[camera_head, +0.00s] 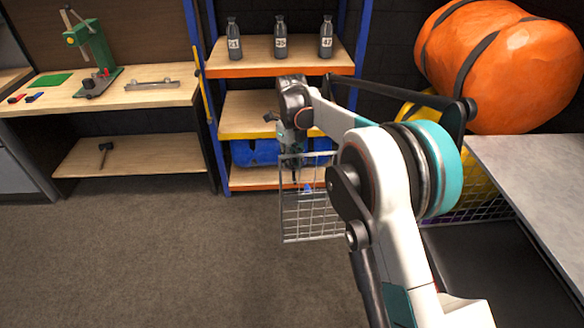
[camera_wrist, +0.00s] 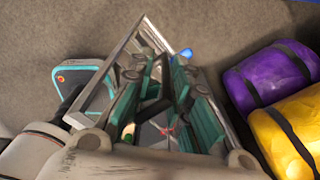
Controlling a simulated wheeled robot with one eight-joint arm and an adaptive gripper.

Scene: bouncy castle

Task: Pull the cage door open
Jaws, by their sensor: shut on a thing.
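The cage door (camera_head: 311,222) is a silvery wire-mesh panel standing upright in the middle of the head view. Its right side is behind my arm, so its hinge and how far it stands open are hidden. Part of the cage's mesh (camera_head: 487,211) shows right of my arm. My gripper (camera_head: 293,152) is at the door's top left edge and is shut on it. In the wrist view, the teal-padded fingers (camera_wrist: 165,78) are close together by the pale metal door frame (camera_wrist: 112,72). The exact grip spot is partly hidden.
Purple (camera_wrist: 272,72) and yellow (camera_wrist: 295,125) strapped bundles lie right of my gripper in the wrist view. A shelf rack with bottles (camera_head: 280,40) stands behind the door. A grey tabletop (camera_head: 540,170) and orange bundle (camera_head: 495,65) are right. Floor at left is clear.

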